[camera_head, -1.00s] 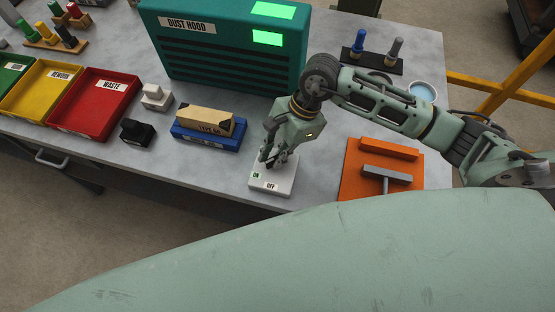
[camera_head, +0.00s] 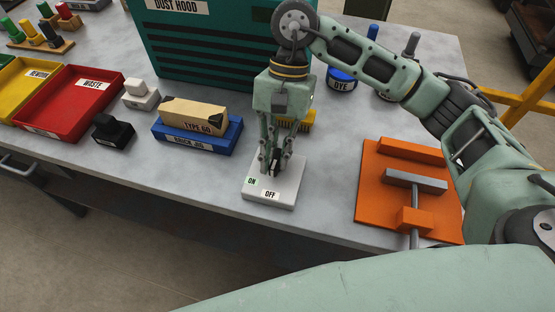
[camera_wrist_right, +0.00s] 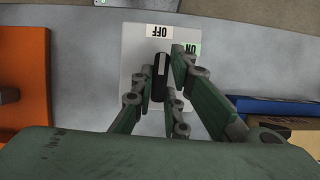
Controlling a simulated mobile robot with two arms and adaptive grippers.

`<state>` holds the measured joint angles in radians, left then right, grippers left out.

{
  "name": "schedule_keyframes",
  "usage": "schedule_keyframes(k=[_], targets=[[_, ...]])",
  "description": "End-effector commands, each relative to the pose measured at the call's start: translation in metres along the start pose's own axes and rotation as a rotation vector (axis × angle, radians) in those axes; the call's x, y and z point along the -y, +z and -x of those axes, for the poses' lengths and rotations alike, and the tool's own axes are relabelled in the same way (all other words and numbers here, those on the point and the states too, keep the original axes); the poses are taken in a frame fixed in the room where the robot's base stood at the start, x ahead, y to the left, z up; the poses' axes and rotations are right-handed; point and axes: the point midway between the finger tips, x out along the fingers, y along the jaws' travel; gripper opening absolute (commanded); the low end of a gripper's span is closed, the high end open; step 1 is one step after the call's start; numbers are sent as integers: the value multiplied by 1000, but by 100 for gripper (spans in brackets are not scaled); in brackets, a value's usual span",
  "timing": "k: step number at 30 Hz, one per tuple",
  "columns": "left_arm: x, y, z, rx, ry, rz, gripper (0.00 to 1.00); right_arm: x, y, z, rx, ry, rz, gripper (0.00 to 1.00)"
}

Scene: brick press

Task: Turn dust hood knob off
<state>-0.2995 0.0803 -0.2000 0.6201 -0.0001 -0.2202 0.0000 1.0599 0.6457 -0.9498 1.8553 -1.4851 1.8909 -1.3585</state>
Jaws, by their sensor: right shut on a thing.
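The dust hood knob (camera_wrist_right: 161,72) is a dark bar with a white line on a white plate (camera_head: 259,195) at the table's front edge. The plate has a green ON label (camera_head: 251,181) and a white OFF label (camera_head: 270,195). In the right wrist view the white line points towards the OFF label (camera_wrist_right: 160,31). My right gripper (camera_head: 271,171) points down over the plate, its fingers closed around the knob; in the head view they mostly hide it. The teal dust hood (camera_head: 200,50) stands behind; its top is out of view. My left gripper is not in view.
An orange base with a grey-handled press (camera_head: 375,213) stands to the right. A blue brick jig (camera_head: 205,142) holding a tan brick lies to the left, with black and white blocks and a red waste tray (camera_head: 25,118) beyond. Dye pots stand behind my right arm.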

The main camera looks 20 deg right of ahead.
Motion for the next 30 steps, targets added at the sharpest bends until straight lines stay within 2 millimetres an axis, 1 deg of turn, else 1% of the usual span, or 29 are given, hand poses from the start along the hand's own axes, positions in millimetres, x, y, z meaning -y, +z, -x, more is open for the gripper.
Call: schedule_keyframes(k=[1, 4, 18, 19, 24, 25, 30], targets=[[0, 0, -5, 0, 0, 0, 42, 1, -1, -1, -1, 2, 13, 0], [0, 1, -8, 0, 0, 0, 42, 1, 0, 0, -1, 9, 29, 0], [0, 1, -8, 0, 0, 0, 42, 1, 1, 1, 1, 15, 42, 0], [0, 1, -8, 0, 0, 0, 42, 1, 1, 1, 1, 15, 42, 15], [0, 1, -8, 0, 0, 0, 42, 0, 1, 1, 0, 15, 41, 30], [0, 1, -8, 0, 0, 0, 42, 0, 1, 1, 0, 15, 41, 32], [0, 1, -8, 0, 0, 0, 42, 0, 0, 0, 0, 16, 40, 32]])
